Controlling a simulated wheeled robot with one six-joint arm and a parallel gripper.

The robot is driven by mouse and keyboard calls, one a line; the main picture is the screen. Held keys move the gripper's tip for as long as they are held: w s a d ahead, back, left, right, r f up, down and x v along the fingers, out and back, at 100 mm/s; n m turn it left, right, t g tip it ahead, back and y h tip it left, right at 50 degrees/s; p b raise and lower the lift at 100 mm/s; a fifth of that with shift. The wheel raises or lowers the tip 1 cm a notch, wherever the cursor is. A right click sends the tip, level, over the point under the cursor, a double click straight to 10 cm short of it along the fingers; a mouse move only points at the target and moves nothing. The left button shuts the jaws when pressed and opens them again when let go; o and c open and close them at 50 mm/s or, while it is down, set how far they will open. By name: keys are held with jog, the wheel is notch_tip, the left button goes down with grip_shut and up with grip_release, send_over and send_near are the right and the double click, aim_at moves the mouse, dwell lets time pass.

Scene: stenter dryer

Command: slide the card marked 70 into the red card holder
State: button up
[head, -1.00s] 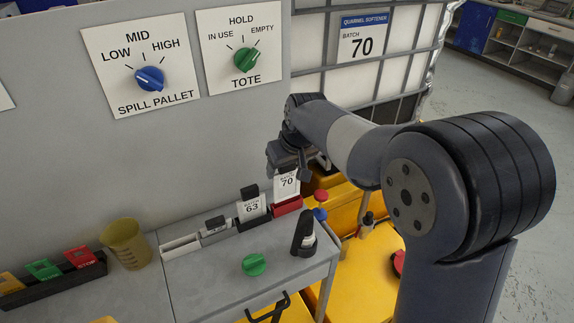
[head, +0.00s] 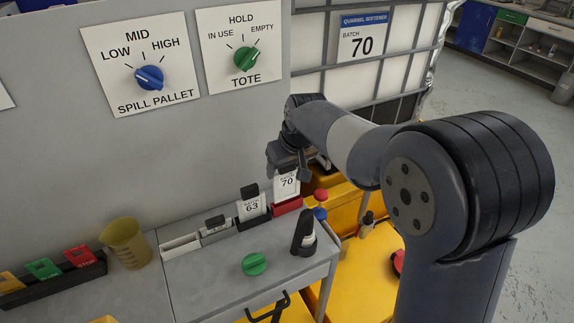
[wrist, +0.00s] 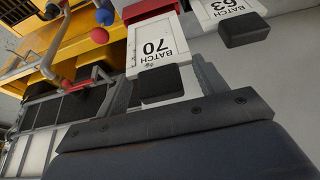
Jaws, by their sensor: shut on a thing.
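The card marked 70 (head: 286,186) stands upright at the red card holder (head: 287,206), its lower edge at or in the holder. My gripper (head: 287,172) is above it, shut on the card's top. In the wrist view the card (wrist: 156,48) is upside down, with the red holder (wrist: 150,9) at its far end and a dark block (wrist: 158,83) at its top. The exact depth of the card in the holder is hard to tell.
A card marked 63 (head: 251,206) stands in a black holder (head: 254,222) just left.

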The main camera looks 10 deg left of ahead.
aim_at(287, 177)
jog(key=shift+f+b, duration=1.5)
jog(key=shift+f, duration=0.7)
jog(key=o, duration=1)
jog(key=shift+o, duration=0.2)
jog(key=shift+r, duration=0.1)
jog(key=b+v, duration=0.1)
jog(key=v, duration=0.9)
jog(key=shift+s+r, duration=0.15)
jog(key=shift+r, duration=0.15)
jog(key=p+x, duration=0.1)
jog(key=x, duration=0.9)
jog(key=shift+w+p, duration=0.2)
jog(key=shift+p, duration=0.15)
jog(key=shift+r, duration=0.15)
